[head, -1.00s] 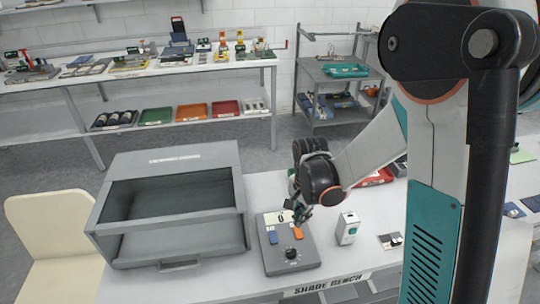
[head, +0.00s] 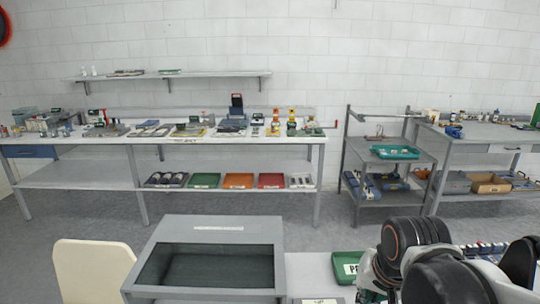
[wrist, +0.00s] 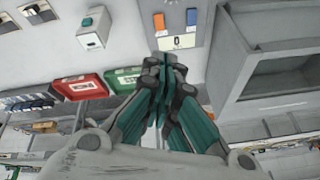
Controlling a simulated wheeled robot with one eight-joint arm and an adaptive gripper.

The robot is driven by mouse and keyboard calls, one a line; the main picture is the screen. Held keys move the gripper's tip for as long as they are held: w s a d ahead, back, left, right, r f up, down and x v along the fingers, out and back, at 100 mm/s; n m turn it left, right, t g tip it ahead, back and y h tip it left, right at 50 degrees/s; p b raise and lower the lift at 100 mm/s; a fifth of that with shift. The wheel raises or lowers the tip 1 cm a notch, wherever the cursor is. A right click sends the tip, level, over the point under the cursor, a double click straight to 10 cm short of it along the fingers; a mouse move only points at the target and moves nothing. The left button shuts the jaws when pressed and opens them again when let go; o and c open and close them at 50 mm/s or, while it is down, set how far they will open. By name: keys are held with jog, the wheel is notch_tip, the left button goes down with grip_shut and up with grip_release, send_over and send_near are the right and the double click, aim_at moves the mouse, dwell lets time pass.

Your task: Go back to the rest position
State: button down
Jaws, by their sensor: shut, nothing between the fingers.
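My gripper (wrist: 163,62) is shut with nothing between its fingers. In the wrist view its fingertips point toward the grey control panel (wrist: 189,17), which has a blue and an orange button and a white label. In the head view my gripper (head: 372,280) shows partly at the bottom right, behind my dark wrist joint. The grey box with a dark window (head: 270,228) stands left of it on the bench, and the box also shows at the right of the wrist view (wrist: 229,65). The panel is mostly out of the head view.
A green bin (head: 347,266) sits beside my arm. In the wrist view a red bin (wrist: 80,85) and a small white device (wrist: 90,30) lie left of the panel. A cream chair (head: 93,268) stands left. A long back table (head: 250,139) and shelf cart (head: 380,158) stand beyond open floor.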

jog(key=s+r+n+t, duration=0.2)
jog(key=s+r+n, duration=0.1)
jog(key=s, duration=0.3)
jog(key=shift+s+r+n+t, duration=0.2)
jog(key=shift+s+n+t, duration=0.15)
jog(key=shift+n, duration=0.35)
